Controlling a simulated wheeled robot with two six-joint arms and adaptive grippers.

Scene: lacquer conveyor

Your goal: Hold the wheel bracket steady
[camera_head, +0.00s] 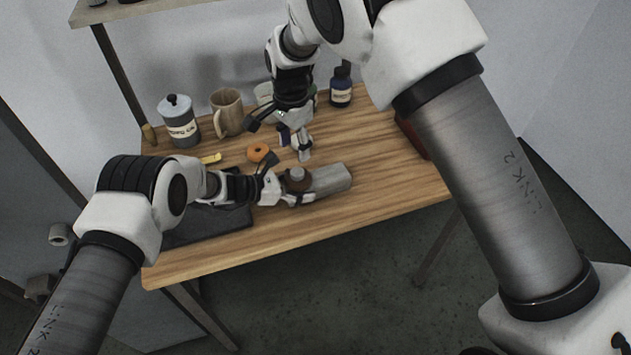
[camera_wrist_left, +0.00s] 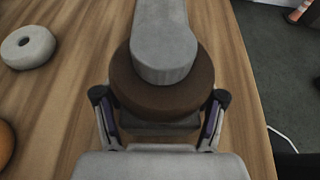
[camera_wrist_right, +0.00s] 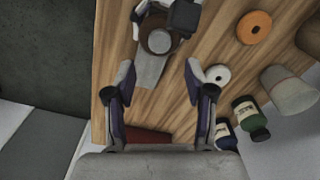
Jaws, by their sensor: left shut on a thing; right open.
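The wheel bracket is a grey bar (camera_head: 331,179) with a brown round wheel (camera_head: 296,185) at its left end, lying near the middle of the table. In the left wrist view the brown wheel (camera_wrist_left: 122,78) sits under the grey bar's end (camera_wrist_left: 162,45). My left gripper (camera_head: 284,186) is shut on the wheel end, one finger on each side; the exact contact is partly hidden. My right gripper (camera_head: 280,139) is open and empty above the table behind the bracket. In the right wrist view its fingers (camera_wrist_right: 162,82) are apart, with the bracket (camera_wrist_right: 151,70) beyond them.
An orange ring (camera_head: 258,152) and a white ring (camera_wrist_right: 216,75) lie close by. A grey canister (camera_head: 179,122), a wooden mug (camera_head: 227,112) and a blue bottle (camera_head: 341,87) stand at the back. A dark mat (camera_head: 210,224) lies left. The table's front right is clear.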

